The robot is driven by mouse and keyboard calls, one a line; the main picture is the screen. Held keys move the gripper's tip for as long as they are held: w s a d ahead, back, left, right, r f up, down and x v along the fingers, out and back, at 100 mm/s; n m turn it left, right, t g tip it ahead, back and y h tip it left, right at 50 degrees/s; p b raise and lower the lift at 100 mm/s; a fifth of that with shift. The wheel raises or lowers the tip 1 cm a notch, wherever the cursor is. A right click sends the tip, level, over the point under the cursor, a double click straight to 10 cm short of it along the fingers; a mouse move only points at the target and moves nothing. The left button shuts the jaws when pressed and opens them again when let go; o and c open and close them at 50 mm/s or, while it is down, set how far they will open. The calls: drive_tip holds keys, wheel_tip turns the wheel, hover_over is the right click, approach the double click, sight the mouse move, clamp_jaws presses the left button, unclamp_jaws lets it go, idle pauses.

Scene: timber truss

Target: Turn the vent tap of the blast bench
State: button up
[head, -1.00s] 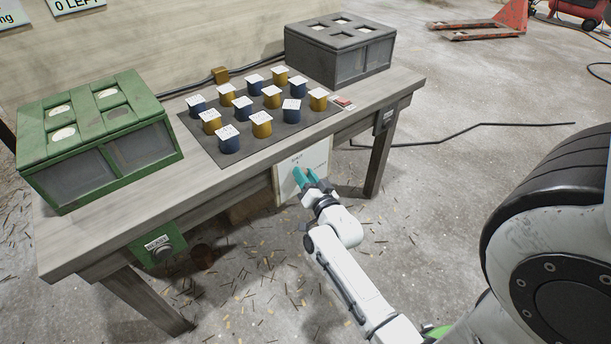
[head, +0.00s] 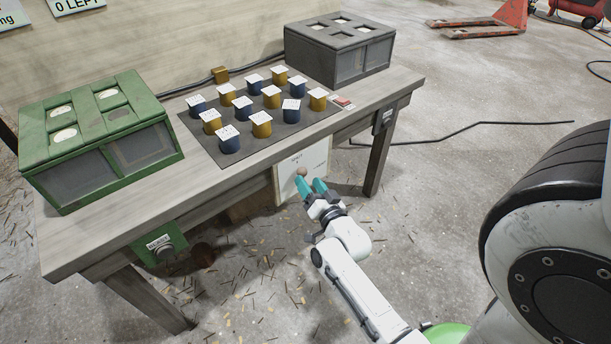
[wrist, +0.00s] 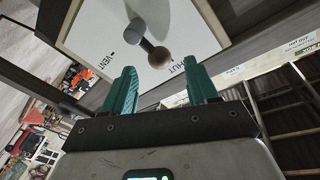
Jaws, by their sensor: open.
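The vent tap is on a white panel (head: 316,160) under the front edge of the blast bench (head: 215,184). The tap's lever (wrist: 145,44) runs from a grey pivot to a brown ball knob (wrist: 158,57); the knob also shows in the head view (head: 302,172). My gripper (head: 311,185) is in front of the panel, just short of the knob. In the wrist view its teal fingers (wrist: 160,84) are apart with nothing between them, and the knob appears beyond the gap.
On the bench are a green box (head: 95,130), a dark grey box (head: 338,55) and several blue and yellow cylinders on a dark mat (head: 205,145). Open floor lies right.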

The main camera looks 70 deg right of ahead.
drive_tip(key=v, duration=0.7)
drive_tip(key=shift+p, duration=0.35)
drive_tip(key=w+a+f+n+g+y, duration=0.2)
drive_tip(key=w+a+n+y, duration=0.25)
drive_tip(key=a, duration=0.25)
drive_tip(key=w+a+f+n+g+y, duration=0.1)
drive_tip(key=w+a+f+n+y, duration=0.15)
drive_tip(key=a+n+y, duration=0.45)
drive_tip(key=s+a+g, duration=0.4)
drive_tip(key=a+g, duration=0.1)
drive_tip(key=a, duration=0.2)
drive_tip(key=s+a+r+n+g+y, duration=0.1)
drive_tip(key=s+a+r+n+g, duration=0.25)
drive_tip(key=s, duration=0.45)
wheel_tip(320, 180, up, 16)
drive_tip(key=p, duration=1.7)
drive_tip(key=shift+w+d+g, duration=0.25)
drive_tip(key=shift+w+g, duration=0.05)
drive_tip(key=shift+g, duration=0.05)
